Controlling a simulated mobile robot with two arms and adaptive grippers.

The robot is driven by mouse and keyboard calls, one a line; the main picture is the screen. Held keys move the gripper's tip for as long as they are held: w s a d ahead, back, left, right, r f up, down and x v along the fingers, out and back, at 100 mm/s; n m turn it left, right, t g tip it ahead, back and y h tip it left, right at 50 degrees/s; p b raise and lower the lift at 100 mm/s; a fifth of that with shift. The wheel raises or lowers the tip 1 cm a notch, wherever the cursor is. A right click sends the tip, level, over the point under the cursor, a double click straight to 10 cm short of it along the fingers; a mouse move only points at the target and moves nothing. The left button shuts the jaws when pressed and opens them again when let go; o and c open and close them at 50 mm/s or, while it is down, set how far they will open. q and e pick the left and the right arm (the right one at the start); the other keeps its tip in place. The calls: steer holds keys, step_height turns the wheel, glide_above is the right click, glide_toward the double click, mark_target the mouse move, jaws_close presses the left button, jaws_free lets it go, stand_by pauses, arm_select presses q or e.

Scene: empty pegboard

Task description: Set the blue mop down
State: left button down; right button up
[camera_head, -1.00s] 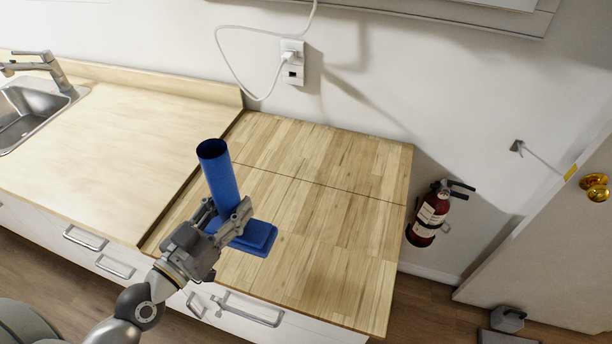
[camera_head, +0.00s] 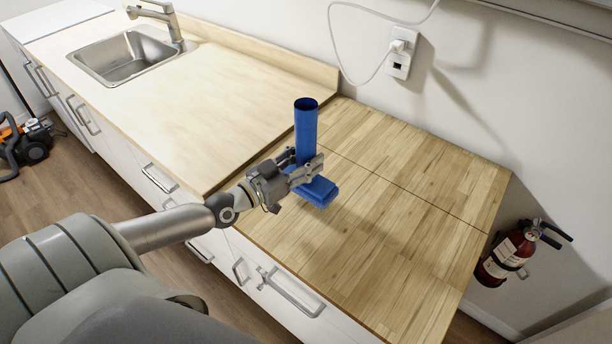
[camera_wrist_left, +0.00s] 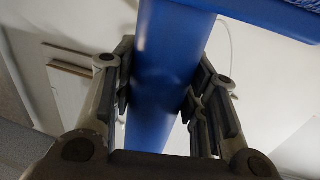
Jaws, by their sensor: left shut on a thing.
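The blue mop (camera_head: 306,128) is a short blue cylinder with a flat, wider blue head at its lower end. It is upright, with the head down, over the left part of the wooden worktop (camera_head: 400,200). My left gripper (camera_head: 308,170) is shut on its shaft just above the head. Whether the head touches the worktop I cannot tell. In the left wrist view the blue mop (camera_wrist_left: 165,60) runs between the two fingers of the left gripper (camera_wrist_left: 160,95), with part of the head at the top right. My right gripper is not in view.
A paler counter (camera_head: 200,100) with a sink (camera_head: 125,55) and faucet lies to the left. A white cord hangs from a wall outlet (camera_head: 401,55) behind. A fire extinguisher (camera_head: 508,253) is right of the worktop. The worktop's right part is clear.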

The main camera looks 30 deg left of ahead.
mark_target(321, 191)
arm_select(q)
steer(key=shift+w+a+f, duration=0.25)
steer(key=shift+w+f, duration=0.15)
steer(key=shift+f, duration=0.1)
step_height(321, 191, down, 2)
steer(key=shift+w+f+b, duration=0.1)
steer(key=shift+f+b, duration=0.1)
steer(key=shift+b, duration=0.45)
steer(key=shift+f, duration=0.35)
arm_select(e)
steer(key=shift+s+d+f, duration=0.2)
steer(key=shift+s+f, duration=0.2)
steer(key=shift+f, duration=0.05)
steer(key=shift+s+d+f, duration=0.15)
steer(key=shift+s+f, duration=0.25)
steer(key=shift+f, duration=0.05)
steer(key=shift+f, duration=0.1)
arm_select(q)
steer(key=c, duration=1.3)
jaws_free()
steer(key=shift+f, duration=0.2)
steer(key=o, duration=0.4)
steer(key=shift+o, duration=0.2)
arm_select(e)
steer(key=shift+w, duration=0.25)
arm_select(q)
steer(key=shift+r, duration=0.15)
